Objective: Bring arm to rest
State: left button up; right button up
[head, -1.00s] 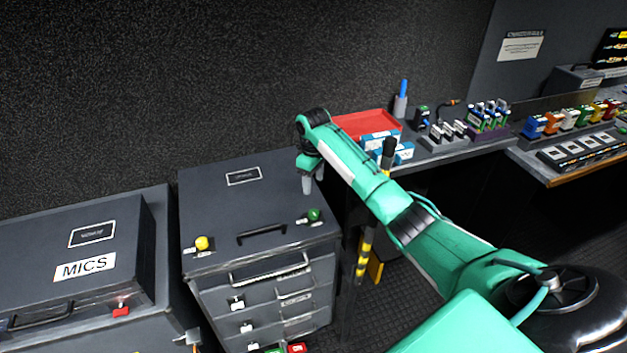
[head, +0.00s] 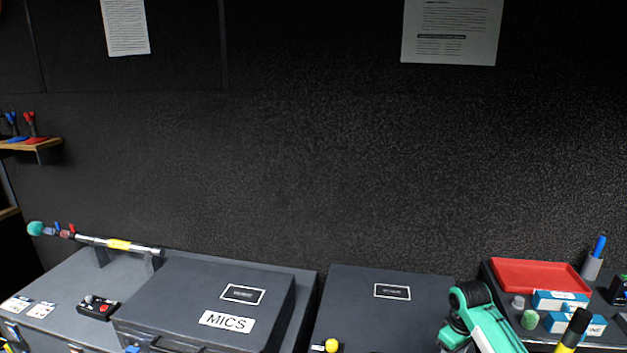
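My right arm's green link rises from the bottom edge in the head view, and its dark wrist joint bends downward over the right side of the plain dark case. The upper part of my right gripper (head: 452,337) shows at the bottom edge, in front of that case. Its fingertips are cut off by the frame, so I cannot see whether they are open or hold anything. My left gripper is not in view.
The MICS case (head: 200,285) and the plain dark case (head: 350,300) stand against the black wall. A red tray (head: 540,274), blue-white boxes (head: 560,300) and a marker holder (head: 592,266) are right of my arm. A microphone boom (head: 125,245) lies at left.

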jog(key=s+a+f+t, duration=0.1)
jog(key=s+a+f, duration=0.4)
jog(key=s, duration=0.4)
jog(key=s+a+f, duration=0.3)
jog(key=s+a, duration=0.3)
jog(key=s, duration=0.2)
jog(key=s+a+r+m+t, duration=0.1)
jog(key=s+a+r+m, duration=0.15)
jog(key=s, duration=0.75)
jog(key=s+a+r+m+t, duration=0.1)
jog(key=s+r, duration=0.3)
jog(key=s, duration=0.7)
notch_tip(320, 180, down, 30)
jog(key=g, duration=0.1)
jog(key=s+d+f, duration=0.1)
jog(key=s+f, duration=0.8)
jog(key=f, duration=0.1)
jog(key=s+d+f+g, duration=0.1)
jog(key=s+d+f, duration=0.1)
jog(key=s+f, duration=0.8)
jog(key=shift+s+d+f, duration=0.15)
jog(key=shift+d+f, duration=0.1)
jog(key=shift+f, duration=0.2)
